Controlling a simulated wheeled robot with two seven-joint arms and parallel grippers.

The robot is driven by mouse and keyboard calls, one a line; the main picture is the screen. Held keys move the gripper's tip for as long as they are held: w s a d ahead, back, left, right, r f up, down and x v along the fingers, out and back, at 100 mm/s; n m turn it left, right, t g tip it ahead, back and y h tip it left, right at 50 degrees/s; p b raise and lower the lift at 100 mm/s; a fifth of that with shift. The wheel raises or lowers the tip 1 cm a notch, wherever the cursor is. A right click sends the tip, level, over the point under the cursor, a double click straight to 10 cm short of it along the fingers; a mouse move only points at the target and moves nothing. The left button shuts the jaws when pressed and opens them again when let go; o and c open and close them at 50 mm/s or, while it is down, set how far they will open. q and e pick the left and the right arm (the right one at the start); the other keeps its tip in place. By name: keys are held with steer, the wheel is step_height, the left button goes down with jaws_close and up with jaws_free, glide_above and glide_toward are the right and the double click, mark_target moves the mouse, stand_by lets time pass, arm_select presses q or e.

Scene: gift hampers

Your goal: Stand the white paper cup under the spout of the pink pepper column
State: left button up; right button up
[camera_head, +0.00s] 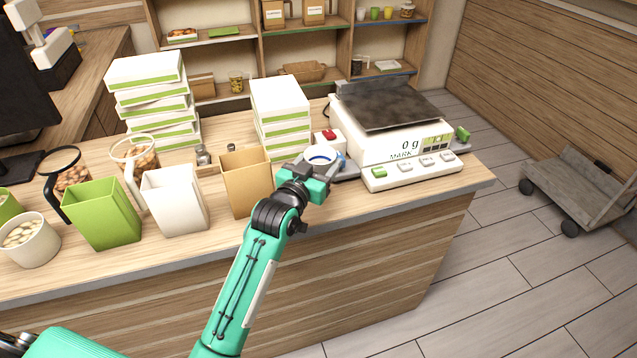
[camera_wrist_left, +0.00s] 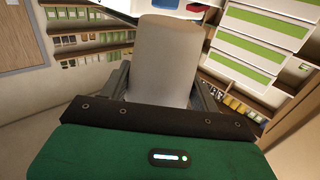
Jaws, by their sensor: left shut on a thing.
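My left gripper (camera_head: 317,166) is shut on the white paper cup (camera_head: 322,154), near the counter's front edge between the brown paper bag and the scale. In the head view the cup's round mouth faces up, and most of its wall is hidden by the gripper. In the left wrist view the cup (camera_wrist_left: 165,60) is a plain, pale tapered shape between the fingers. I cannot tell from these views whether its base touches the counter. I cannot make out a pink pepper column or its spout in either view. My right gripper is not in view.
A scale (camera_head: 395,140) reading 0 g stands right of the cup. A small white box with a red top (camera_head: 330,140) is just behind. A brown bag (camera_head: 246,183), a white bag (camera_head: 176,201) and a green bag (camera_head: 104,215) stand left. Stacked boxes (camera_head: 280,110) stand behind.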

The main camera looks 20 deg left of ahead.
arm_select(q)
step_height(320, 180, down, 7)
steer(key=shift+f+p, duration=0.15)
steer(key=shift+p, duration=0.2)
steer(key=shift+f, duration=0.1)
steer(key=o, duration=0.9)
steer(key=shift+o, duration=0.2)
